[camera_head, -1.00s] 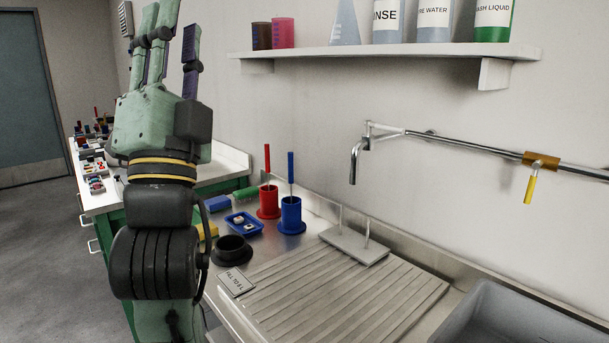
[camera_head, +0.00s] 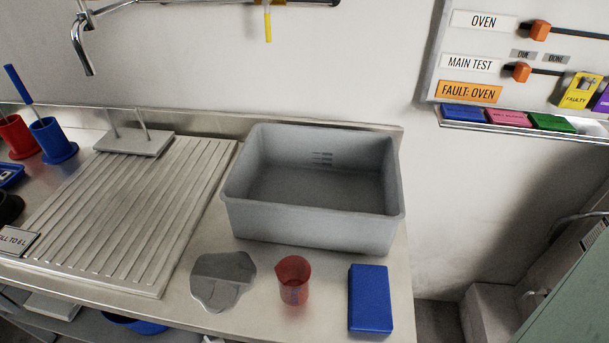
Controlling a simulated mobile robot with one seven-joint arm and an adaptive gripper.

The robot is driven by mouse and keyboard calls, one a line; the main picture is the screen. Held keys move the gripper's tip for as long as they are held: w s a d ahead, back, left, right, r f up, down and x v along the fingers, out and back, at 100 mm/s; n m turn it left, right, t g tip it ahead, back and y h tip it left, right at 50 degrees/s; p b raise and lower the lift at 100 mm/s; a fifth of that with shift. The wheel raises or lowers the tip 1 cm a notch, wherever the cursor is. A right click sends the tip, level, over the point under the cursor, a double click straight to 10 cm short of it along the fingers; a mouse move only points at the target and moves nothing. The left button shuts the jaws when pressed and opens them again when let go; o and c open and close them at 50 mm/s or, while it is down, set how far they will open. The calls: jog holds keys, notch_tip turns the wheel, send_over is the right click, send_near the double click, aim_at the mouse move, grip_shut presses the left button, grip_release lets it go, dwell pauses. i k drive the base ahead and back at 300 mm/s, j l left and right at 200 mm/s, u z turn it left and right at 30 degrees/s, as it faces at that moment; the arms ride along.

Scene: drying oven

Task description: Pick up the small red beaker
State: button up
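A small red beaker (camera_head: 293,281) stands upright on the steel bench in the head view, near the front edge. It is see-through, with faint markings on its side. A grey patch that looks like a puddle (camera_head: 222,279) lies to its left, and a blue block (camera_head: 369,298) lies to its right, both apart from it. My gripper is outside the view now, so its state and its distance from the beaker do not show.
A large grey tub (camera_head: 318,225) stands just behind the beaker. A ribbed drainboard (camera_head: 125,220) lies at left, with a small pegged stand (camera_head: 134,143) behind it. Blue (camera_head: 52,141) and red (camera_head: 17,137) holders are at far left. The bench (camera_head: 401,265) ends right of the tub.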

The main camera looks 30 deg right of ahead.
aim_at(293, 272)
jog(key=z, duration=0.7)
